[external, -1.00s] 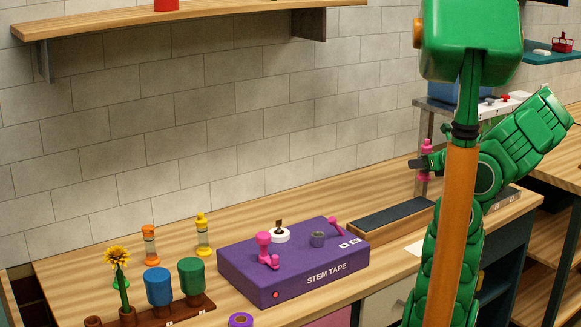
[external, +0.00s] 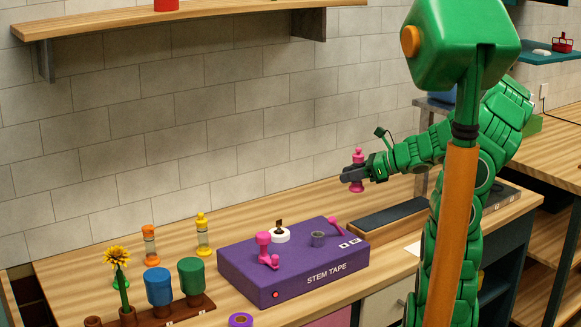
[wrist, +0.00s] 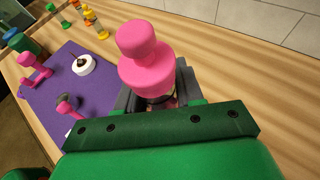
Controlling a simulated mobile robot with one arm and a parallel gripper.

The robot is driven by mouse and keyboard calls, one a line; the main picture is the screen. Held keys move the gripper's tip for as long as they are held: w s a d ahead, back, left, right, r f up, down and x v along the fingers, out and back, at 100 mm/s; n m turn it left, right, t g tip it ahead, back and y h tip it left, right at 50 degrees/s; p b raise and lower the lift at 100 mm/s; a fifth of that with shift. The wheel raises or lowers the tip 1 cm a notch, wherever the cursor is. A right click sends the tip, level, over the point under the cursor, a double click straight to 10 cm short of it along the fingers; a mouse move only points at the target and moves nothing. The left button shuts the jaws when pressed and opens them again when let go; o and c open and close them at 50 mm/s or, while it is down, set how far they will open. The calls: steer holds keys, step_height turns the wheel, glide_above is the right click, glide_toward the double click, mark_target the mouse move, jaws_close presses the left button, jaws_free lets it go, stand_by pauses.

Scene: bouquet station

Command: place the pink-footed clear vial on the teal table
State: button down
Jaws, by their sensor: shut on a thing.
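My gripper (external: 354,176) is shut on the pink-footed vial (external: 357,157), holding it upright above the wooden counter, right of the purple box. Its pink knobbed cap and pink foot show in the external view; the fingers cover its middle. In the wrist view the pink cap (wrist: 146,62) rises between the jaws (wrist: 160,97), and the clear body is mostly hidden. A teal surface (external: 545,57) shows at the upper right edge of the external view, with a small red item and a white item on it.
The purple stem tape box (external: 290,262) with pink fittings stands on the counter (external: 120,225). An orange vial (external: 149,240) and a yellow vial (external: 203,233) stand behind a rack with blue and green cups. A dark flat strip (external: 390,218) lies right of the box.

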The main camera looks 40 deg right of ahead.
steer(key=shift+n+g+y, duration=0.3)
steer(key=shift+n+g, duration=0.2)
steer(key=w+f, duration=0.3)
steer(key=w, duration=0.1)
steer(key=w+f, duration=0.3)
steer(key=w, duration=0.1)
steer(key=w+f, duration=0.3)
steer(key=w, duration=0.1)
steer(key=shift+w+d, duration=0.1)
steer(key=shift+w+d+f, duration=0.1)
steer(key=shift+w+f, duration=0.5)
steer(key=shift+f, duration=1.6)
steer(key=shift+f, duration=0.15)
steer(key=c, duration=0.7)
jaws_free()
